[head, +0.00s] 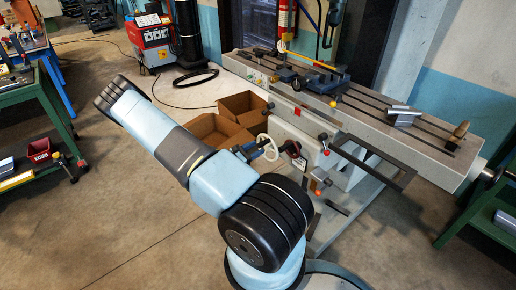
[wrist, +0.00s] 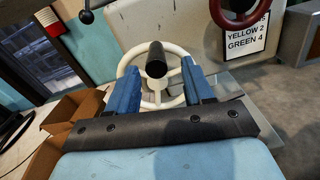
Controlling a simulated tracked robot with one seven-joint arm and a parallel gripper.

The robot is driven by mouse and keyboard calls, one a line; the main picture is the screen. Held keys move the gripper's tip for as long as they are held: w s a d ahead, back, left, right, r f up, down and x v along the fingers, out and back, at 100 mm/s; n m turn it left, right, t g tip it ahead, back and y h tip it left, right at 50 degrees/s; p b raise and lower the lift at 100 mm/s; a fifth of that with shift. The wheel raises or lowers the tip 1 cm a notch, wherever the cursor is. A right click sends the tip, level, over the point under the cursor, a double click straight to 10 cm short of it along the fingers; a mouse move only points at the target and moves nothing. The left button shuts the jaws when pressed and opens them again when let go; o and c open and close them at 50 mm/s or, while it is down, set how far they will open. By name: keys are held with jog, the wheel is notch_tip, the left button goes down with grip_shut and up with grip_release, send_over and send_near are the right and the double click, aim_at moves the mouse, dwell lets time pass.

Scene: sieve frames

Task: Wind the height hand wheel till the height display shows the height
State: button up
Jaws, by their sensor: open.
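A white spoked hand wheel (wrist: 140,76) with a black knob handle (wrist: 156,60) is straight ahead in the wrist view. My gripper (wrist: 160,76) is open, its two blue fingers standing left and right of the handle, with a gap on each side. I cannot tell how deep the handle lies between them. In the head view the white wheel (head: 271,152) is on the front of the grey machine, at the end of my arm; my gripper there is largely hidden. A dark red wheel (wrist: 238,10) sits to the upper right. I see no readable height display.
A sign (wrist: 246,38) reads "YELLOW 2, GREEN 4" under the red wheel. Cardboard boxes (head: 243,106) stand on the floor beside the machine. The long slotted machine table (head: 375,110) reaches over to the right. Green benches stand at both sides. Open floor lies at lower left.

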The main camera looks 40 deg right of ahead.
jog(key=a, duration=0.9)
jog(key=shift+w+a, duration=0.2)
jog(key=shift+w, duration=0.15)
